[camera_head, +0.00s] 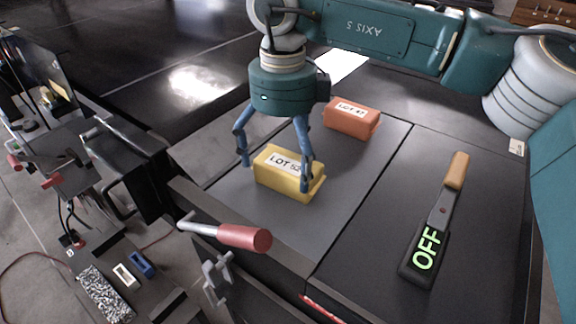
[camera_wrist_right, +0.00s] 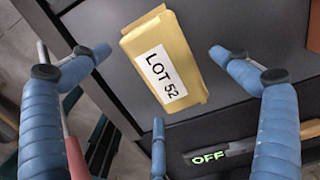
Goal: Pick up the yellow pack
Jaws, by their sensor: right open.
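The yellow pack (camera_head: 268,179) with a white "LOT 52" label lies on the grey conveyor surface. My right gripper (camera_head: 274,180) is open just above it, its blue fingers spread to either side of the pack, with one finger overlapping the pack's right part in the head view. In the right wrist view the yellow pack (camera_wrist_right: 188,49) shows between the spread fingertips of my right gripper (camera_wrist_right: 155,85), with visible gaps. Whether any finger touches the pack is hard to tell. My left gripper is not in view.
An orange pack (camera_head: 351,119) labelled "LOT 47" lies behind the yellow one. A detector wand (camera_head: 432,232) reading "OFF" lies on the dark panel at right. A red-handled lever (camera_head: 240,236) juts out at the front edge.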

